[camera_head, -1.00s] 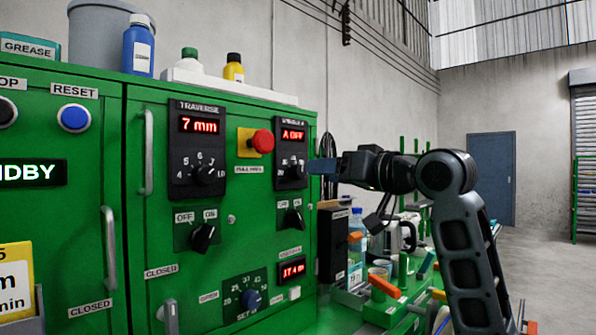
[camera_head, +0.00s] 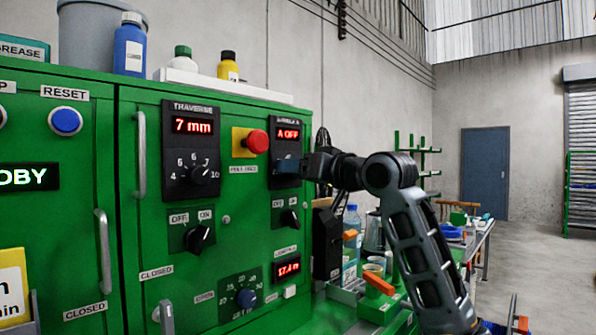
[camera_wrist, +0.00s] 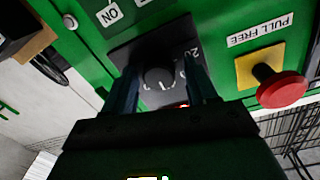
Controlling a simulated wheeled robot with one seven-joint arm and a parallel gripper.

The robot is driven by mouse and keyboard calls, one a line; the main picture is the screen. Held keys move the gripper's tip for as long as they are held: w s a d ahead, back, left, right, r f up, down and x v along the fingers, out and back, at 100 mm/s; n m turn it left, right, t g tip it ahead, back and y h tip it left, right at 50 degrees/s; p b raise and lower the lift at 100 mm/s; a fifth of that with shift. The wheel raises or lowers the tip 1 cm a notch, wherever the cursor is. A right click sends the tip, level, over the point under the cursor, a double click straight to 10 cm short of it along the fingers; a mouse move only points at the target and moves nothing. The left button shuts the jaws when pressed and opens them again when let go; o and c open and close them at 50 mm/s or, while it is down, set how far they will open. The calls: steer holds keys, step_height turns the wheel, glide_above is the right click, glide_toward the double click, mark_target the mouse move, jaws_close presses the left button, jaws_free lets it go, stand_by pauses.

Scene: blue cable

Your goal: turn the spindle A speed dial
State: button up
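The spindle A panel (camera_head: 285,117) is a black unit on the green cabinet, with a red display reading A OFF. In the head view my gripper (camera_head: 288,167) is at the panel's lower part and hides its dial. The wrist view shows the round black dial knob (camera_wrist: 158,77) with white scale numbers around it. My gripper (camera_wrist: 163,66) is open there, with one blue finger on each side of the knob. Gaps show between fingers and knob; I cannot tell whether the tips reach past its face.
A red PULL FREE knob (camera_head: 256,142) on a yellow plate stands out just left of the panel. An ON/OFF switch (camera_head: 289,218) is below. The traverse dial (camera_head: 199,173) is farther left. Bottles and tools crowd the bench (camera_head: 375,305) at lower right.

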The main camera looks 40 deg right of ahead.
steer(key=c, duration=0.9)
steer(key=n+b, duration=0.3)
steer(key=n, duration=0.3)
steer(key=n+b, duration=0.4)
steer(key=n, duration=0.2)
steer(key=n+b, duration=0.3)
steer(key=n, duration=0.3)
steer(key=shift+a+f+y+b, duration=0.1)
steer(key=shift+f+y+b, duration=0.15)
steer(key=shift+y+b, duration=0.05)
steer(key=shift+n, duration=0.3)
